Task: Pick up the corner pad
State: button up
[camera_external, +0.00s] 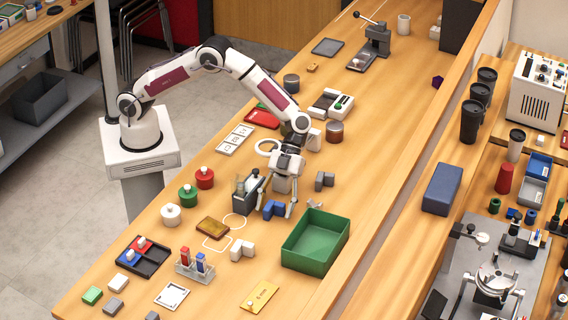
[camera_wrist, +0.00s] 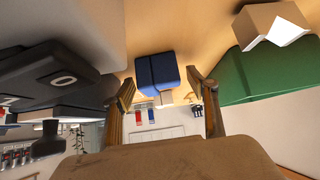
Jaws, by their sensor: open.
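Several corner-shaped blocks lie on the wooden bench, and I cannot tell by name which is the corner pad. A blue one (camera_external: 274,209) lies right at my gripper (camera_external: 277,206); in the wrist view the blue block (camera_wrist: 157,75) shows ahead, between the fingertips of my gripper (camera_wrist: 160,84). The fingers are apart and point down at the bench, with nothing visibly held. Contact with the blue block cannot be made out. A grey corner block (camera_external: 325,181) lies to the right, and a white one (camera_external: 241,249) lies nearer the front.
A green bin (camera_external: 316,240) stands close on the right; its wall also shows in the wrist view (camera_wrist: 262,72). A dark device (camera_external: 249,190) stands close on the left. A test tube rack (camera_external: 194,264) and an amber block (camera_external: 212,228) are toward the front left.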

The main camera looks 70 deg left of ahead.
aim_at(275, 205)
jog(key=shift+c, duration=0.3)
jog(key=c, duration=0.8)
jog(key=shift+r, duration=0.15)
jog(key=shift+r, duration=4.9)
